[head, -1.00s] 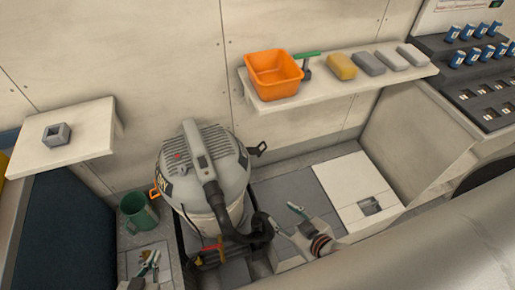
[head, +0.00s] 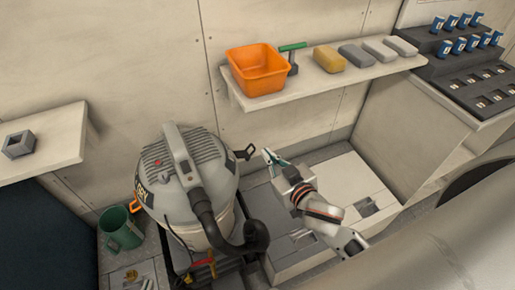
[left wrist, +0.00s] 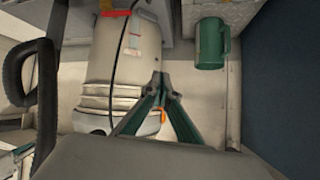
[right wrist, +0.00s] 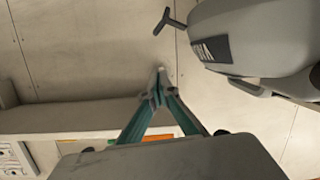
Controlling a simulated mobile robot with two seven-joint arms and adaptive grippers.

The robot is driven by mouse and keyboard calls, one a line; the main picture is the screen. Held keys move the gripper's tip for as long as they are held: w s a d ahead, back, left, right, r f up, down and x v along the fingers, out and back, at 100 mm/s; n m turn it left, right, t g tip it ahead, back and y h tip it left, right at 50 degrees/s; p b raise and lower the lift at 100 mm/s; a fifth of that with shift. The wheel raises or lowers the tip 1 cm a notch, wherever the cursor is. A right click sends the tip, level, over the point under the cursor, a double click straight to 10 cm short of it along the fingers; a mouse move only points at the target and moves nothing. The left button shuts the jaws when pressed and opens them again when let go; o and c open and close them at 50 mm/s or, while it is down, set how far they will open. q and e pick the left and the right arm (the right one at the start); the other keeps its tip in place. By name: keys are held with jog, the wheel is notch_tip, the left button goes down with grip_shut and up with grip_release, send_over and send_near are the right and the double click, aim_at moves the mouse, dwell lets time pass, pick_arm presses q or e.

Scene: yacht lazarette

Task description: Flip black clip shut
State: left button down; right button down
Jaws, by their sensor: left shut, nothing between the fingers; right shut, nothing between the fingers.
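The black clip (head: 244,152) sticks out from the right side of the grey vacuum's lid (head: 160,175), swung away from the body. In the right wrist view the black clip (right wrist: 170,20) stands out beside the vacuum (right wrist: 260,35). My right gripper (head: 268,154) is shut and empty, just right of the clip and apart from it. Its closed tips (right wrist: 160,73) show below the clip in the right wrist view. My left gripper (left wrist: 160,78) is shut and empty in front of the vacuum's drum (left wrist: 110,80). An orange clip (head: 141,198) is on the vacuum's left side.
A shelf (head: 330,88) above holds an orange bin (head: 257,72), a green-handled tool (head: 292,56) and several blocks. A green mug (head: 120,228) stands left of the vacuum. The black hose (head: 225,235) curves in front. A pale raised floor panel (head: 345,180) lies right.

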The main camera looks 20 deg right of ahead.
send_over(244, 152)
jog(key=s+d, duration=0.3)
jog(key=s, duration=0.1)
notch_tip(244, 152, down, 2)
jog(key=f+b, duration=0.1)
jog(key=f, duration=0.1)
jog(key=w+f+b, duration=0.1)
jog(key=f, duration=0.1)
jog(key=shift+d+f, duration=0.1)
jog(key=shift+f, duration=0.15)
jog(key=shift+d+f, duration=0.1)
